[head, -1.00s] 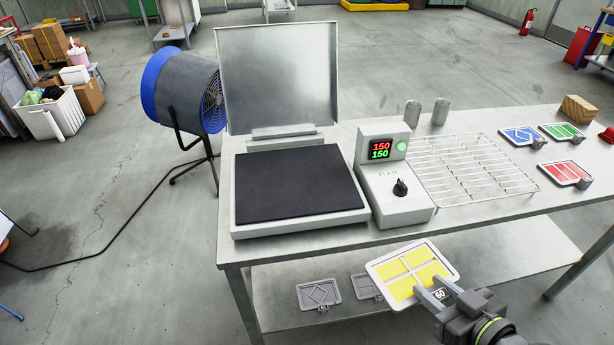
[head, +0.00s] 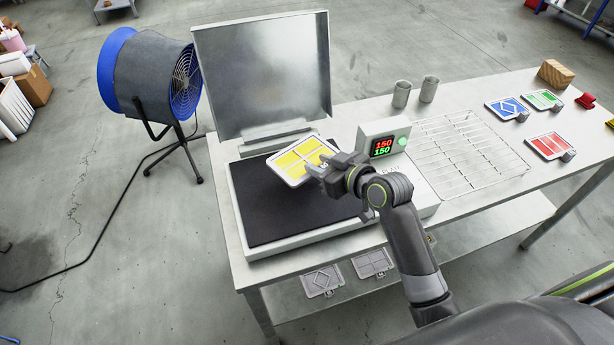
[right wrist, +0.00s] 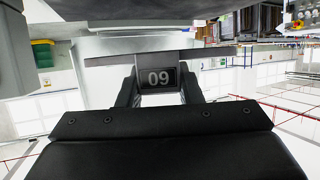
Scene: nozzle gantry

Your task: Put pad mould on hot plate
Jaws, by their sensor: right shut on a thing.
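The pad mould (head: 302,160) is a pale tray with yellow panels. My right gripper (head: 328,168) is shut on its near right edge and holds it tilted over the hot plate (head: 262,208). The hot plate has a black top and its metal lid (head: 265,75) stands open behind. Whether the mould touches the plate I cannot tell; it looks raised above it. My left gripper is not in view.
The control box (head: 385,140) reading 150 stands right of the plate. A wire rack (head: 465,155), two metal cylinders (head: 401,94) and blue, green and red moulds (head: 550,145) lie further right. Grey moulds (head: 322,279) are on the lower shelf. A fan (head: 155,75) stands left.

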